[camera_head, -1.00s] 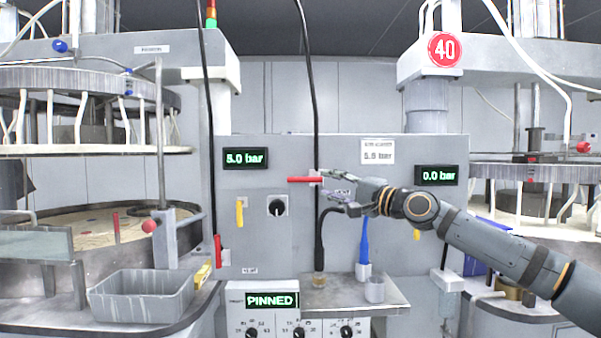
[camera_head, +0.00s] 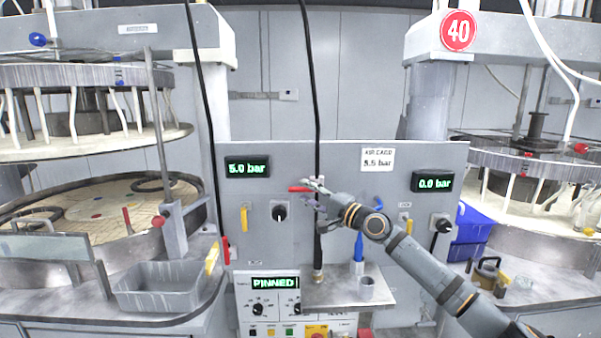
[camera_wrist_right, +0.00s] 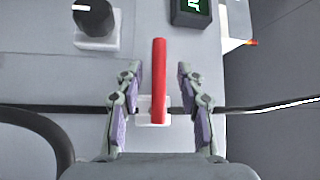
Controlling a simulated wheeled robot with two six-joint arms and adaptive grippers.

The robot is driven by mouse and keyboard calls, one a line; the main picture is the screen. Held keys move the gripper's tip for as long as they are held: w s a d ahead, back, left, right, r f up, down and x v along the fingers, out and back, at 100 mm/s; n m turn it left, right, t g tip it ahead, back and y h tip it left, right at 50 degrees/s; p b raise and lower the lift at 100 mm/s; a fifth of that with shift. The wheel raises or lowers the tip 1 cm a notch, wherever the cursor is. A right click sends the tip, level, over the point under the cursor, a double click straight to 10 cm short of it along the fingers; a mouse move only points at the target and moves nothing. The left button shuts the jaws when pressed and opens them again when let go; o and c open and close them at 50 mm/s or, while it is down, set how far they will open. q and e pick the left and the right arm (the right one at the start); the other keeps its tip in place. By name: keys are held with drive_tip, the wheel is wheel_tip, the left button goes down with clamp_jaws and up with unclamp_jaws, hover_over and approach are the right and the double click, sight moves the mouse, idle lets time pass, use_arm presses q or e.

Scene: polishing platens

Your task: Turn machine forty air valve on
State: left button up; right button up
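A red valve handle (camera_head: 300,189) lies level across the middle of the grey panel (camera_head: 340,160), left of centre. In the right wrist view the red handle (camera_wrist_right: 159,80) stands between the fingers on a small white mount. My right gripper (camera_wrist_right: 157,105) is open, one finger on each side of the handle, with a gap at both sides. In the head view the right gripper (camera_head: 312,192) overlaps the handle's right end. The right display (camera_head: 432,182) reads 0.0 bar, under the round red 40 sign (camera_head: 458,31). My left gripper is not in view.
The left display (camera_head: 247,167) reads 5.0 bar. A black knob (camera_head: 279,211) and yellow handle (camera_head: 244,218) sit left of the gripper. A black hose (camera_head: 313,90) runs down behind the handle. A blue-handled tool (camera_head: 358,246) and grey cup (camera_head: 367,288) stand below.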

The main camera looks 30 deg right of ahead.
sight(303, 191)
drive_tip(key=shift+p+x, duration=0.7)
drive_tip(key=shift+x, duration=0.95)
drive_tip(key=shift+a+f, duration=0.1)
drive_tip(key=shift+s, duration=0.1)
drive_tip(key=shift+c, duration=0.4)
clamp_jaws()
